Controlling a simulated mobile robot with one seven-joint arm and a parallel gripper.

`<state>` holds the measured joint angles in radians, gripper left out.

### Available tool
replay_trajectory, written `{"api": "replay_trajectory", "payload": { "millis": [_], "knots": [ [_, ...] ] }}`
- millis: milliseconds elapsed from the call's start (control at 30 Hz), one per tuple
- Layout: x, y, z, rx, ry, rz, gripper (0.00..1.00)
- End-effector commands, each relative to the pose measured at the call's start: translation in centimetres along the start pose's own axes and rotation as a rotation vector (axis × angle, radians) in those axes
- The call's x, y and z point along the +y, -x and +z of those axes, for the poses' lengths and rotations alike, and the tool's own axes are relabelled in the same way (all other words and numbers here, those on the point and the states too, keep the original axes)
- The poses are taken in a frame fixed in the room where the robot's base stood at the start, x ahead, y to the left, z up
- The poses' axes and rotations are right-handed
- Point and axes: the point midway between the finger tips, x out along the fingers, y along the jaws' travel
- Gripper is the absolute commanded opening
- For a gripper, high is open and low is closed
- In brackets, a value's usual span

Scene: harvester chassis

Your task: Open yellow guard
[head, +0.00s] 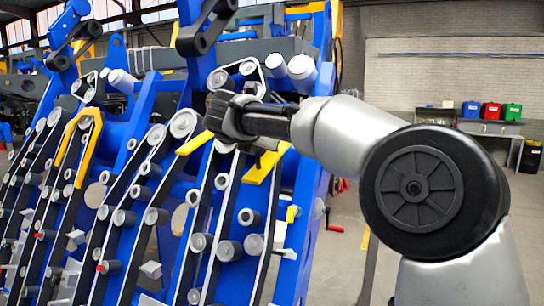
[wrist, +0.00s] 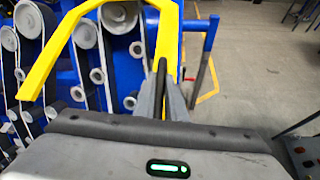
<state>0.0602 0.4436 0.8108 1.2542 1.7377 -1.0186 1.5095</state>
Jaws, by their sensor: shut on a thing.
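The yellow guard (head: 266,165) sits over the belt and pulleys of the blue chassis, on the side nearest my arm. Its two yellow legs show on either side of my gripper (head: 228,118), which covers its upper part in the head view. In the wrist view the guard (wrist: 52,52) is a bent yellow frame around grey pulleys. My gripper (wrist: 164,92) is shut on the guard's right leg there. The fingertips are partly hidden in the head view.
A second yellow guard (head: 83,125) stands further left on the chassis (head: 309,150). Blue posts, black belts and rollers crowd the area around my gripper. Open floor (head: 345,250) lies to the right. Coloured bins (head: 491,111) stand on a far bench.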

Motion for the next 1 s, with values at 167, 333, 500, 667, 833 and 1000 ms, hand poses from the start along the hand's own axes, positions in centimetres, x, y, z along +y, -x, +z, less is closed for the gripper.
{"api": "replay_trajectory", "payload": {
  "millis": [167, 333, 500, 667, 833, 1000],
  "knots": [
    [0.5, 0.9, 1.7, 0.029, -0.008, -0.001, 0.00],
    [0.6, 1.2, 2.3, 0.045, -0.010, -0.004, 0.00],
    [0.6, 1.2, 2.4, 0.047, -0.008, -0.005, 0.00],
    [0.6, 1.2, 2.4, 0.046, -0.008, -0.005, 0.00],
    [0.6, 1.1, 2.3, 0.047, -0.008, -0.006, 0.29],
    [0.5, 1.1, 2.1, 0.051, -0.008, -0.007, 0.30]
  ]
}}
